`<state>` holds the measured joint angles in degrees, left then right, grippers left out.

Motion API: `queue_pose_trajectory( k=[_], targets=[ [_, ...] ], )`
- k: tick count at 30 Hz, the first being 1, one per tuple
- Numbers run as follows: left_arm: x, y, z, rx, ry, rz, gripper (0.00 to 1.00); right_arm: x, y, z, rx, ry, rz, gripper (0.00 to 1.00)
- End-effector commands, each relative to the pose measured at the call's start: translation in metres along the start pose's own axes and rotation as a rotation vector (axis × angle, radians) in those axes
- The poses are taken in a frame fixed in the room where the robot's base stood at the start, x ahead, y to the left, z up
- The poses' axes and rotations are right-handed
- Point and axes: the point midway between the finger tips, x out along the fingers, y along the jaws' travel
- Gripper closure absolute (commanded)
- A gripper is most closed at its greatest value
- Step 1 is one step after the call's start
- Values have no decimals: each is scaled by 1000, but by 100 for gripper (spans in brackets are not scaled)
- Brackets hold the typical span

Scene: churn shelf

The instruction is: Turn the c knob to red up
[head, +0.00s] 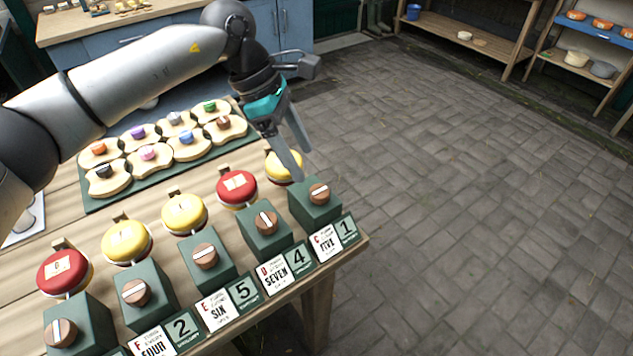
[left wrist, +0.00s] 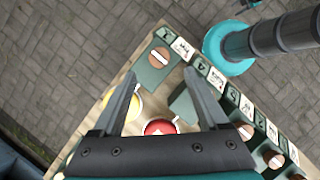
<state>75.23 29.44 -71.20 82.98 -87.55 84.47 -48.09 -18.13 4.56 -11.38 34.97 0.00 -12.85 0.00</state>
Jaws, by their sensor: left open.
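The c knob (head: 319,194) is a round brown knob with a pale bar, on a green box at the right end of the row, behind the card marked C (head: 326,243). Its bar lies slantwise in the head view. A yellow domed disc (head: 283,167) is behind this box, partly hidden by my gripper. My left gripper (head: 302,163) is open and empty, pointing down just above and behind the knob. In the left wrist view the knob (left wrist: 159,57) shows just beyond and between the fingertips, apart from them. My right gripper is not in view.
More knob boxes (head: 203,257) run leftward along the table's front edge, each with a red or yellow disc behind it. A green board (head: 160,172) with several knobbed wooden pieces is behind. Open paved floor (head: 470,190) lies to the right.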

Motion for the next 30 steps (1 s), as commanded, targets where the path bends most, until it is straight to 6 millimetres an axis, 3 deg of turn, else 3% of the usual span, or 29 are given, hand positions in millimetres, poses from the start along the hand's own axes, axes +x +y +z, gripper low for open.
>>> queue_pose_trajectory(
  k=[6, 12, 24, 30],
  targets=[
    [47, -1, 0, -1, -1, -3, 23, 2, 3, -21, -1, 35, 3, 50],
    [72, 0, 0, 0, -1, -1, 23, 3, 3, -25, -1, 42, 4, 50],
    [80, 0, 0, 0, -1, 1, 23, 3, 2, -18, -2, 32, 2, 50],
    [80, 0, 0, 0, -1, 1, 45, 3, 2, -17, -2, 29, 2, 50]
  ],
)
